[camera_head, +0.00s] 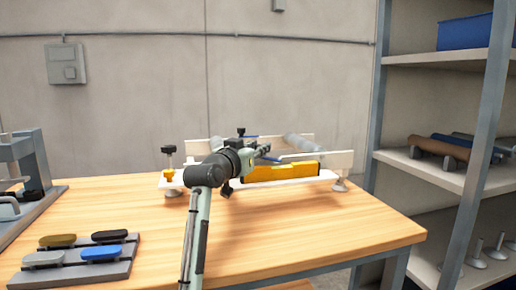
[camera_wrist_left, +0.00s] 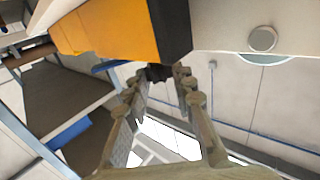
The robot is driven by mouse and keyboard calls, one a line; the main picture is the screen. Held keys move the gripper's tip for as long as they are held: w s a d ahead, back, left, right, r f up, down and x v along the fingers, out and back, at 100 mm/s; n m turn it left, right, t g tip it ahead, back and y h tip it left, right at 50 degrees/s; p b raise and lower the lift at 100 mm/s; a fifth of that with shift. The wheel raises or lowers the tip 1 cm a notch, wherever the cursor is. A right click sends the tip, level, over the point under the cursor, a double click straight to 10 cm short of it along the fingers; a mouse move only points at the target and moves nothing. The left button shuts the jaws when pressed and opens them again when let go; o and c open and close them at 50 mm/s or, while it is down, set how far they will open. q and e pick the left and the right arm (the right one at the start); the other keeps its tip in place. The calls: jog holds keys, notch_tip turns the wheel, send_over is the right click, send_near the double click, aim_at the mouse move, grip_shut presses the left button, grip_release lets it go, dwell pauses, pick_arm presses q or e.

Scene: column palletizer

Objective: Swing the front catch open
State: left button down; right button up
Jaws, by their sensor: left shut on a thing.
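A white fixture (camera_head: 327,177) stands on the wooden table, with a yellow bar (camera_head: 282,172) along its front and grey rollers behind. My left gripper (camera_head: 264,151) reaches over the fixture's front, near the left end of the yellow bar. In the left wrist view its fingers (camera_wrist_left: 160,76) are closed on a small dark part (camera_wrist_left: 157,72), just below the yellow bar's dark end (camera_wrist_left: 170,28). The arm hides much of this spot in the head view, and I cannot tell for certain which part is the front catch. My right gripper is not in view.
A black-topped clamp (camera_head: 168,152) stands at the fixture's left. A grey rack (camera_head: 82,270) with several coloured handles lies at the table's front left. A metal frame (camera_head: 25,170) is at far left, shelves (camera_head: 425,170) at right. The table's front right is clear.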

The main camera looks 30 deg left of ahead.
pick_arm(q)
jog(key=shift+f, duration=0.1)
jog(key=c, duration=1.3)
grip_release()
jog(key=shift+o, duration=0.2)
jog(key=s+d, duration=0.2)
jog(key=s, duration=1)
jog(key=shift+w, duration=0.1)
